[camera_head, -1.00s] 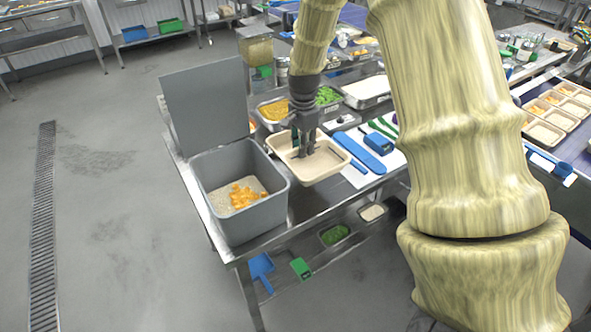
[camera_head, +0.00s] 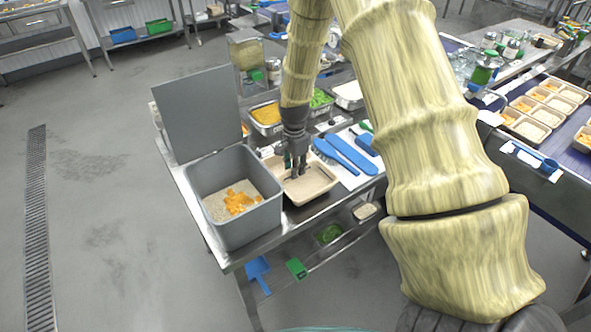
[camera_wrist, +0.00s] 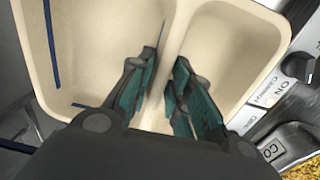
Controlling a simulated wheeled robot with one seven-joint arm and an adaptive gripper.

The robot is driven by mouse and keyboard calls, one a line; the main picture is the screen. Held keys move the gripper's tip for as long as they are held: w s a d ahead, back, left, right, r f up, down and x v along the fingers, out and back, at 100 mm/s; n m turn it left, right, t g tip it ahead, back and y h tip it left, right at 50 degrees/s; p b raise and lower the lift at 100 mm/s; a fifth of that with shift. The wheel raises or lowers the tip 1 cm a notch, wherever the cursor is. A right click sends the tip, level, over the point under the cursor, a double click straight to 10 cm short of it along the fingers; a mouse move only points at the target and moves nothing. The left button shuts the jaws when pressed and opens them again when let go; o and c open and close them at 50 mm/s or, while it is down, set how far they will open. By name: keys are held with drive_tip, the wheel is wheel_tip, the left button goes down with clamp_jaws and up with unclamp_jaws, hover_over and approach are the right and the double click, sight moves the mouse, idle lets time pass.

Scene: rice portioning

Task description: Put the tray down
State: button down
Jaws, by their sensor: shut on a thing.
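The beige tray (camera_head: 318,184) with a raised divider is at the steel table, just right of the grey bin, in the head view. It also shows in the wrist view (camera_wrist: 92,50), where two compartments flank the divider. Both look empty of food, with thin dark blue strips in the left one. My gripper (camera_head: 293,170) points down into the tray and is shut on its divider. In the wrist view the green-padded fingers (camera_wrist: 163,95) stand on either side of the divider. I cannot tell whether the tray's underside touches the table.
The open grey bin (camera_head: 247,222) holding rice and orange pieces stands close left of the tray. Blue tools (camera_head: 345,154) lie close on the right. Food pans (camera_head: 266,119) stand behind. A scale-like device (camera_wrist: 285,85) borders the tray in the wrist view.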

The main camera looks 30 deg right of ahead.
wheel_tip(320, 180, down, 2)
idle(0.4)
drive_tip(key=c, duration=1.3)
unclamp_jaws()
drive_tip(key=shift+f, duration=0.1)
drive_tip(key=shift+r, duration=0.2)
drive_tip(key=shift+w+r+b, duration=0.15)
drive_tip(key=shift+r+b, duration=1.7)
drive_tip(key=shift+r, duration=4.1)
